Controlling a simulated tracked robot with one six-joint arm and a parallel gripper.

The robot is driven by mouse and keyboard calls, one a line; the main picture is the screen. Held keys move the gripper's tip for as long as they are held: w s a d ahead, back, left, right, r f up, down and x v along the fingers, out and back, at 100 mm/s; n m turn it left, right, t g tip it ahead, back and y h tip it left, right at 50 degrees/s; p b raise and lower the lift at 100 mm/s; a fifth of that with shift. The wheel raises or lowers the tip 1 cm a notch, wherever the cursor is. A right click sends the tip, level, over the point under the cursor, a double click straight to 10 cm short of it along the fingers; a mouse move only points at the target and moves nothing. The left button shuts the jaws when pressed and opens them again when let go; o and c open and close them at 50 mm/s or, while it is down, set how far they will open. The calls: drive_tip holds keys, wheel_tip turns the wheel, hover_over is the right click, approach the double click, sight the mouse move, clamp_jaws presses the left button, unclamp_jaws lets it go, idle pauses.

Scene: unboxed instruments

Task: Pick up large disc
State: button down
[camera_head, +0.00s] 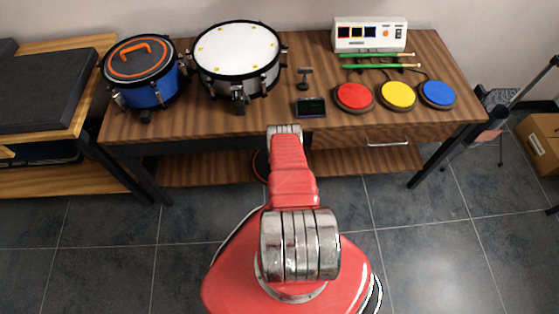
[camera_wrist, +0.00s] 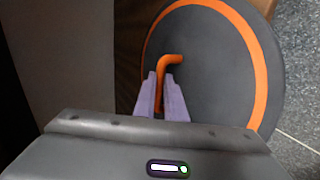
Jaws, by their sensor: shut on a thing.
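The large disc (camera_wrist: 215,65) is dark grey with an orange ring and a bent orange handle (camera_wrist: 173,58). It fills the upper right of the wrist view. My gripper (camera_wrist: 163,78) has its two purple fingers shut on the handle. In the head view a small part of the disc's dark and orange edge (camera_head: 259,165) shows at the lower shelf, left of my red arm. The arm hides the rest of the disc and the gripper there. I cannot tell whether the disc touches the shelf.
Above is a wooden table (camera_head: 330,135) with a blue drum (camera_head: 152,93) under a similar orange-handled disc (camera_head: 138,58), a white-topped drum (camera_head: 237,48), coloured pads (camera_head: 397,96) and green sticks (camera_head: 375,67). A tripod (camera_head: 500,115) stands right. Floor in front is clear.

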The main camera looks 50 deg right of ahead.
drive_tip(key=shift+s+a+f, duration=0.15)
drive_tip(key=c, duration=1.7)
unclamp_jaws()
drive_tip(key=shift+c, duration=0.2)
drive_tip(key=v, duration=1.3)
drive_tip(key=shift+s+a+r, duration=0.15)
drive_tip(key=shift+s+r, duration=0.05)
drive_tip(key=shift+r, duration=0.1)
